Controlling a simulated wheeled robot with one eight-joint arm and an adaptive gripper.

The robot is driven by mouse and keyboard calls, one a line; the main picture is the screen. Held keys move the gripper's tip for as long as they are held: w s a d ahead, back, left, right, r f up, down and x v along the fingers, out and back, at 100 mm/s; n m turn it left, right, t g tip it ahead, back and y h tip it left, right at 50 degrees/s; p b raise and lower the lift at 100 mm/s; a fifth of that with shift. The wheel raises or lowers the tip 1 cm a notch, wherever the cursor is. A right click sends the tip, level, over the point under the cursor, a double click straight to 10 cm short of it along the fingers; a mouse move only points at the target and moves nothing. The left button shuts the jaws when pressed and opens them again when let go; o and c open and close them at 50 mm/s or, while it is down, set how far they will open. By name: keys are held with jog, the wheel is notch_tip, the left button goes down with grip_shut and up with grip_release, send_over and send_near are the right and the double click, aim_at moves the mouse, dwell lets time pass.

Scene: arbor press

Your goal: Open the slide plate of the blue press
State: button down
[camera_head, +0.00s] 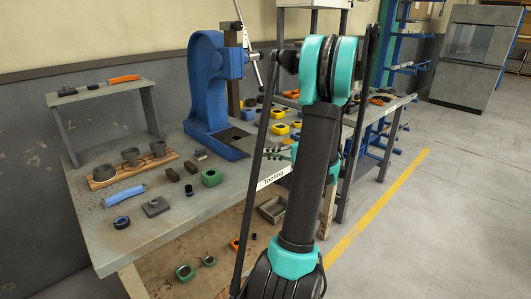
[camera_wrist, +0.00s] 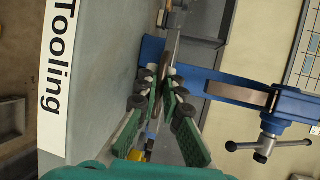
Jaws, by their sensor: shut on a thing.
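The blue press (camera_head: 207,85) stands on the bench, with its grey ram and lever at upper right of its frame. Its dark slide plate (camera_head: 238,133) lies at the base. In the wrist view the press (camera_wrist: 235,92) appears turned on its side. My gripper (camera_wrist: 163,78) is at the base of the press, its green fingers with dark pads closed on a thin plate edge, which appears to be the slide plate (camera_wrist: 157,105). How far the plate is out cannot be told. In the head view my arm covers most of the gripper.
Yellow and green parts lie near the press. A small rack (camera_head: 105,92) holds an orange-handled tool. The "Tooling" label (camera_wrist: 58,85) marks the bench edge.

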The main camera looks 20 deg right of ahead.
jog(key=shift+s+d, duration=0.3)
jog(key=shift+s, duration=0.45)
jog(key=c, duration=1.6)
grip_release()
jog(key=shift+c, duration=0.2)
jog(key=v, duration=1.2)
